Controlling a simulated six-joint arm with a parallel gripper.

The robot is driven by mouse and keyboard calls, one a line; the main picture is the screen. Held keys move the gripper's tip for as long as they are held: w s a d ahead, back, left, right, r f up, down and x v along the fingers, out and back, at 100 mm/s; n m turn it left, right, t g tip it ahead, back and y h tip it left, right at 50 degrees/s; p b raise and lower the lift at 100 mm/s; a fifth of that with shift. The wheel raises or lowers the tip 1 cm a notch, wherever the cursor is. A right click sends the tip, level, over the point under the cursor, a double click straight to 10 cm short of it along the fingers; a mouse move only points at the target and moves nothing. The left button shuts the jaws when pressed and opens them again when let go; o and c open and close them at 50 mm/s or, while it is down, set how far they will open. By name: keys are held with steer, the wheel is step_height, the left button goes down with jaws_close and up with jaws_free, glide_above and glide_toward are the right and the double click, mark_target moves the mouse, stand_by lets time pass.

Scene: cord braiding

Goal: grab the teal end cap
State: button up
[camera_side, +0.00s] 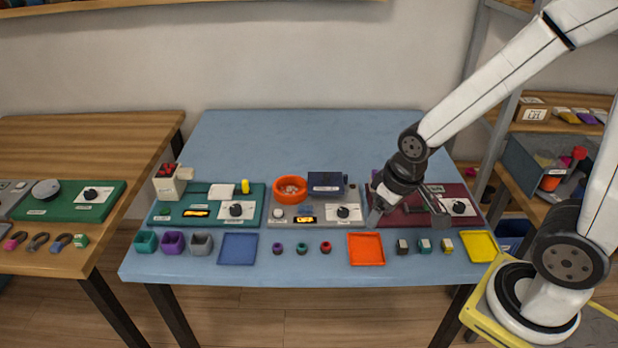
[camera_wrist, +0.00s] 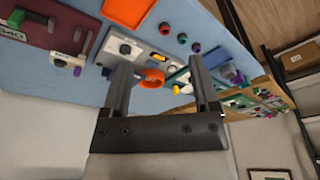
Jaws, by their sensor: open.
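A small teal ring-like piece, which looks like the teal end cap (camera_side: 302,248), stands on the front of the blue table between a purple one (camera_side: 278,248) and a red one (camera_side: 326,247). It also shows small in the wrist view (camera_wrist: 182,38), near the top. My gripper (camera_side: 408,218) is open and empty, above the maroon board, to the right of the teal cap and apart from it. In the wrist view both fingers (camera_wrist: 160,72) are spread with nothing held between them.
An orange tray (camera_side: 366,249) lies between the caps and several small blocks (camera_side: 424,246). A blue tray (camera_side: 238,248) lies to the caps' left. Behind stand an orange bowl (camera_side: 290,197), a grey board (camera_side: 290,224) and the maroon board (camera_side: 400,217). The table's back is clear.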

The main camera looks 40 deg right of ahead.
steer(key=m+g+y, duration=0.2)
steer(key=m+y, duration=0.3)
steer(key=m, duration=1.5)
glide_toward(302, 245)
steer(key=f, duration=0.1)
steer(key=shift+s+a+f+h, duration=0.1)
steer(key=shift+a+f+h, duration=0.05)
steer(key=shift+a+f, duration=0.4)
steer(key=shift+a+f+h, duration=0.15)
steer(key=shift+a+f, duration=0.15)
steer(key=shift+f, duration=0.4)
steer(key=shift+f, duration=0.1)
steer(key=shift+x, duration=2.55)
steer(key=shift+a, duration=0.15)
jaws_close()
